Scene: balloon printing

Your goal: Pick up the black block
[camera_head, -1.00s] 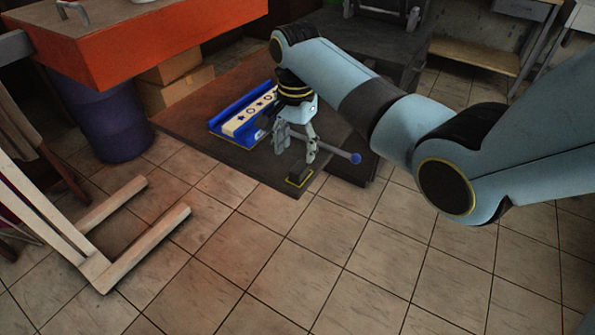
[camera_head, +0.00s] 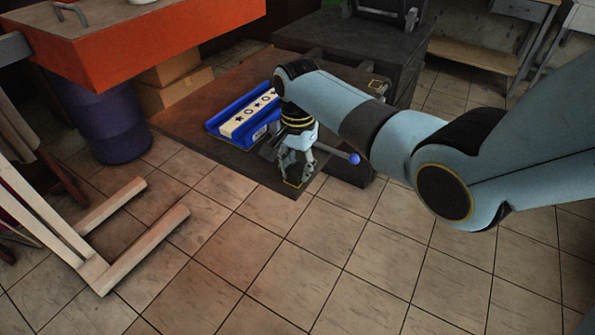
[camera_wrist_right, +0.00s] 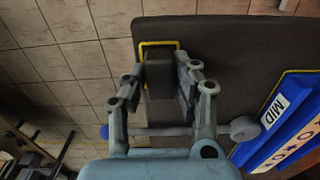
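The black block (camera_wrist_right: 158,75) stands on the dark table near its front corner, at a yellow square outline (camera_wrist_right: 160,44). In the right wrist view it is between the two fingers of my right gripper (camera_wrist_right: 160,82), with what look like narrow gaps at its sides. In the head view my right gripper (camera_head: 294,170) points down at that corner and hides most of the block. Its fingers look open around the block, and I see no clear contact. My left gripper is not in view.
A blue tray (camera_head: 218,127) holding a pale strip with printed shapes lies just behind my right gripper; its label reads MID. A rod with a blue ball end (camera_head: 354,158) is close beside the gripper. A second yellow outline (camera_head: 376,84) is farther back right.

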